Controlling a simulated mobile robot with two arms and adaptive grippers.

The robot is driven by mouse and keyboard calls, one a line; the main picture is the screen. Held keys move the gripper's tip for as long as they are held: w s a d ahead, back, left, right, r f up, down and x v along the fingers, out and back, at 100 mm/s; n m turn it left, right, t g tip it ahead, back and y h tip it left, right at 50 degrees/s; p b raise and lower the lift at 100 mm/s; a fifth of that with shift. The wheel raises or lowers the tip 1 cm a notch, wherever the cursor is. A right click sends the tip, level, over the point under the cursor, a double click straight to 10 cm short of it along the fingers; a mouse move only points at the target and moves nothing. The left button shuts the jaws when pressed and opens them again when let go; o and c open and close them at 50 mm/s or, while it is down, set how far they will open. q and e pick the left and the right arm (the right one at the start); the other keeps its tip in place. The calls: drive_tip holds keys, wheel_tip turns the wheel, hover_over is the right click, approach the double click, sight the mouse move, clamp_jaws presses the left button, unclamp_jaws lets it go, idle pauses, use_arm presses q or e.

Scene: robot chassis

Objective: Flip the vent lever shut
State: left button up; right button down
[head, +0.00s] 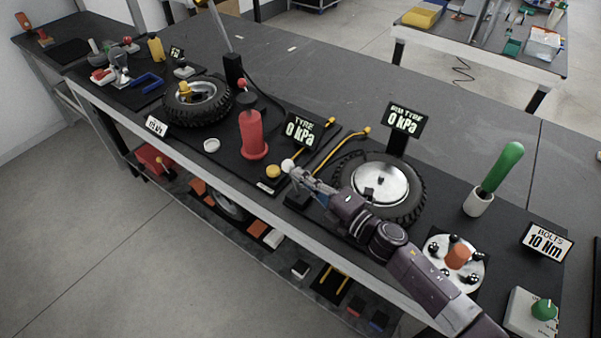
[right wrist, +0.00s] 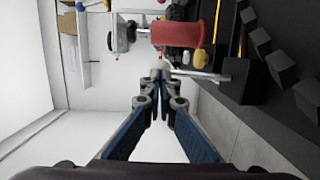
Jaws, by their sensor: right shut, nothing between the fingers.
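A slim grey lever rod (right wrist: 200,74) runs from a black block (right wrist: 238,80) in the right wrist view, and its far end meets my fingertips. It looks like the vent lever, but no label confirms this. The black block also shows in the head view (head: 297,199), beside my right gripper (head: 296,172). The right gripper is shut and empty, with its tips at or very close to the lever's end in the right wrist view (right wrist: 158,72). I cannot tell whether they touch. My left gripper is not in view.
A red cylinder (head: 253,136) and a yellow knob (head: 272,171) stand left of the gripper. A tyre with a silver hub (head: 381,183) lies to the right, under my arm. "TYRE 0 kPa" (head: 302,130) and another 0 kPa display (head: 404,118) stand behind. The bench's back strip is clear.

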drive_tip(key=shift+w+a, duration=0.2)
drive_tip(key=shift+x, duration=1)
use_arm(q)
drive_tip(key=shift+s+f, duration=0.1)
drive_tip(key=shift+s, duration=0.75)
use_arm(e)
drive_tip(key=shift+s+a, duration=0.1)
drive_tip(key=shift+s, duration=0.1)
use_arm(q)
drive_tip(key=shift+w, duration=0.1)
